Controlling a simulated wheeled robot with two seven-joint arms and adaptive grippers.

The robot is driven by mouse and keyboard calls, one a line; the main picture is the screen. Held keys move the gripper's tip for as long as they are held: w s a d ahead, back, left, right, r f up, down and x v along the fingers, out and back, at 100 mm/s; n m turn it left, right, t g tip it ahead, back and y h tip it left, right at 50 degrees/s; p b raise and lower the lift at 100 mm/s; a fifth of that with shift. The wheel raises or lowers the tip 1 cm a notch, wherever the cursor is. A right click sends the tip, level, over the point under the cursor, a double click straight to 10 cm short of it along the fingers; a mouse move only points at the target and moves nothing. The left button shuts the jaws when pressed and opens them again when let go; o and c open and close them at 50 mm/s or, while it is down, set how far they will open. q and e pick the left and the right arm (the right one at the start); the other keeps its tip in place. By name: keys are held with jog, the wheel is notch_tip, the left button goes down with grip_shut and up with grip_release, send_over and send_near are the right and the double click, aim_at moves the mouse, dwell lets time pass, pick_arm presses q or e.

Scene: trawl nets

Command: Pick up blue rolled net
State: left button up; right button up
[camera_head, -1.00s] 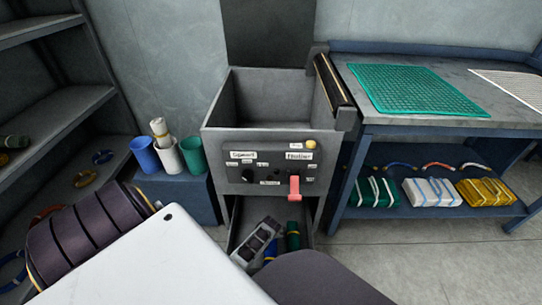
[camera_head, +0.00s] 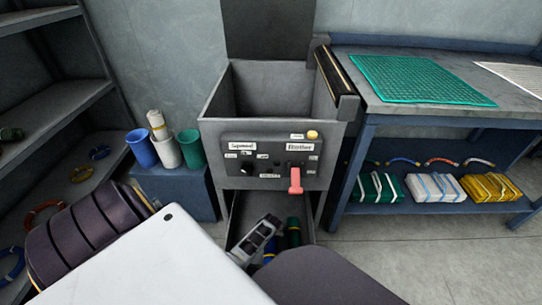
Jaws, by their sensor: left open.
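The blue rolled net (camera_head: 269,257) shows only as a small blue patch low in the open lower compartment of the grey machine (camera_head: 222,150). My dark body part in front hides much of it. A green roll (camera_head: 293,232) stands beside it on the right. My left gripper (camera_head: 269,222), grey and black, is open over this compartment, up and to the left of the blue net. I see no contact between them, and nothing shows between its fingers. My right gripper is not in view.
The machine has a red lever (camera_head: 295,180) on its front panel. Blue, white and green bins (camera_head: 142,149) stand on a blue box at left. A workbench (camera_head: 440,122) with a green net sheet and folded nets stands at right. Shelves (camera_head: 50,100) are at far left.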

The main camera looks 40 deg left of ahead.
pick_arm(q)
jog(key=shift+f, duration=0.1)
jog(key=shift+c, duration=0.5)
jog(key=c, duration=1.4)
jog(key=shift+r, duration=0.2)
jog(key=shift+r+p, duration=1)
jog(key=shift+r, duration=0.35)
notch_tip(320, 180, up, 4)
jog(key=shift+w+f+p, duration=0.1)
jog(key=shift+p, duration=1)
notch_tip(320, 180, up, 11)
jog(key=p, duration=0.5)
jog(key=shift+p, duration=0.3)
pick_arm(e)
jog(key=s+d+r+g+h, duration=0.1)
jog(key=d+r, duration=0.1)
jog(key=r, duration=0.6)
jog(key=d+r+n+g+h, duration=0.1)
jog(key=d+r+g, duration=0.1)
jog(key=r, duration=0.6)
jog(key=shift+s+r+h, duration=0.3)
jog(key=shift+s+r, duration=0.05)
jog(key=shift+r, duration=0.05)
pick_arm(q)
jog(key=shift+r, duration=0.2)
